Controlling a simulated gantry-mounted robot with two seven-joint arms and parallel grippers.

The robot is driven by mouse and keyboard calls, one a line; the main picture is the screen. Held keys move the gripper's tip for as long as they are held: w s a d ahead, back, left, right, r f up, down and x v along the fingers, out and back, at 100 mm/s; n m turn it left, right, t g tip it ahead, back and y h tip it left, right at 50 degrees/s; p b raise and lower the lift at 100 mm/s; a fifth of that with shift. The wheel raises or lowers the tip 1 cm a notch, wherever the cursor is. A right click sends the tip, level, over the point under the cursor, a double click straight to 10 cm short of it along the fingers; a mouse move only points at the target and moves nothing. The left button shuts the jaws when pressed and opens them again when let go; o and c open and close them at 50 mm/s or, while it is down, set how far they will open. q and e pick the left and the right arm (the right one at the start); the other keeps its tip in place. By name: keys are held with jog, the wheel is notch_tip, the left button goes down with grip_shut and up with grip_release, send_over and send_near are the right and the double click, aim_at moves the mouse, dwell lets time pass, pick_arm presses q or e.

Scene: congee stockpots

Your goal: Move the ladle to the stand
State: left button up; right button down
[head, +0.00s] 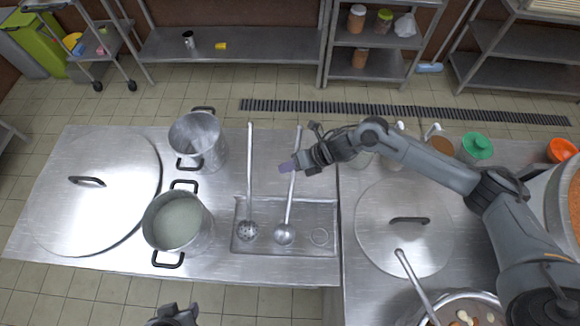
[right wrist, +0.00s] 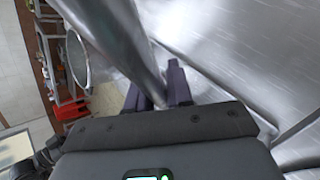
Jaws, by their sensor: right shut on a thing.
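My right gripper (head: 288,166) is shut on the long handle of a metal ladle (head: 290,205). The ladle's round bowl is low, over or in the shallow metal tray-like stand (head: 265,249), and its handle rises toward the back; I cannot tell whether the bowl touches the stand. In the right wrist view the blurred handle (right wrist: 128,40) runs down to the purple fingers of my right gripper (right wrist: 158,95). A slotted ladle (head: 248,190) rests with its head in the stand's left part. Only a piece of my left gripper (head: 175,315) shows at the bottom edge.
Two open pots stand left of the stand, one empty (head: 209,155) and one with pale contents (head: 178,222). A large lid (head: 95,215) lies further left.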

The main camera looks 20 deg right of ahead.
jog(key=shift+f, duration=0.1)
dwell(0.6)
jog(key=c, duration=0.9)
grip_release()
jog(key=shift+c, duration=0.2)
jog(key=v, duration=1)
jog(key=shift+d+r+b, duration=0.2)
jog(key=shift+r+b, duration=0.15)
jog(key=shift+r, duration=0.05)
